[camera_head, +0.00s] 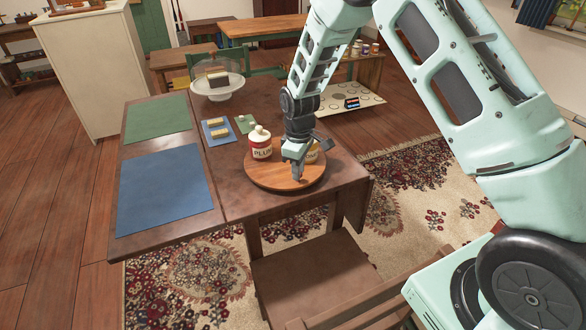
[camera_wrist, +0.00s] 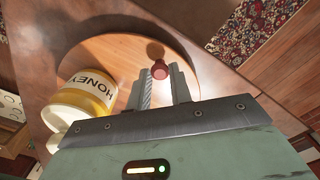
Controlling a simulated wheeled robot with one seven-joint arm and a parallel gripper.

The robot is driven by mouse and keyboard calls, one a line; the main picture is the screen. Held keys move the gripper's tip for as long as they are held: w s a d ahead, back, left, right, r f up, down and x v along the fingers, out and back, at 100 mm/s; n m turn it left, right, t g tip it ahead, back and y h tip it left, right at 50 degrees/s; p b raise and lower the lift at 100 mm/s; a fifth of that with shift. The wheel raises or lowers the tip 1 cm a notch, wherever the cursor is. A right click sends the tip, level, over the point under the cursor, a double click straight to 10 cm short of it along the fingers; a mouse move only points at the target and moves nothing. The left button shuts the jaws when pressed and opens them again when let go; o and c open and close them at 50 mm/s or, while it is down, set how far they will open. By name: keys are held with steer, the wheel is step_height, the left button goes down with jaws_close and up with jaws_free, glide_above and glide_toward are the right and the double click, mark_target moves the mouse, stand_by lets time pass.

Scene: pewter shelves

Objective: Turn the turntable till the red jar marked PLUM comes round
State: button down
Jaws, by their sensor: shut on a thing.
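The round wooden turntable (camera_head: 262,180) sits at the near right corner of the dark wooden table. The red jar marked PLUM (camera_head: 261,148), with a cream lid, stands on its left side, label facing the head camera. A yellow and white jar (camera_head: 313,152) stands on it too, partly hidden behind my gripper; the wrist view shows it marked HONEY (camera_wrist: 92,90). My gripper (camera_head: 297,174) points down at the turntable's near right part. In the wrist view, my gripper (camera_wrist: 161,84) is shut on a small red knob (camera_wrist: 159,69) above the turntable (camera_wrist: 118,50).
A blue mat (camera_head: 163,188) and a green mat (camera_head: 156,119) lie on the table's left. A small blue tray (camera_head: 217,132) with yellow bars and a glass-domed cake stand (camera_head: 219,82) stand behind. A wooden chair (camera_head: 310,275) is close in front of the table.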

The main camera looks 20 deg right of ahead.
steer(key=shift+w+d+n+p, duration=0.15)
steer(key=shift+d+n+p, duration=0.1)
steer(key=shift+d+n, duration=0.7)
steer(key=shift+w+d+n+p, duration=0.1)
steer(key=shift+d+n+p, duration=0.1)
steer(key=shift+d+n, duration=0.7)
steer(key=shift+w+d+n+p, duration=0.45)
steer(key=shift+d+n, duration=0.35)
steer(key=shift+n, duration=0.3)
steer(key=shift+w+d+n+p, duration=0.3)
steer(key=shift+w+d+n, duration=0.15)
steer(key=shift+d+n, duration=0.5)
steer(key=shift+w, duration=0.1)
steer(key=c, duration=1.3)
jaws_free()
steer(key=shift+o, duration=0.2)
steer(key=shift+a, duration=0.1)
step_height(320, 180, up, 17)
steer(key=shift+r+b, duration=0.2)
steer(key=shift+b, duration=0.1)
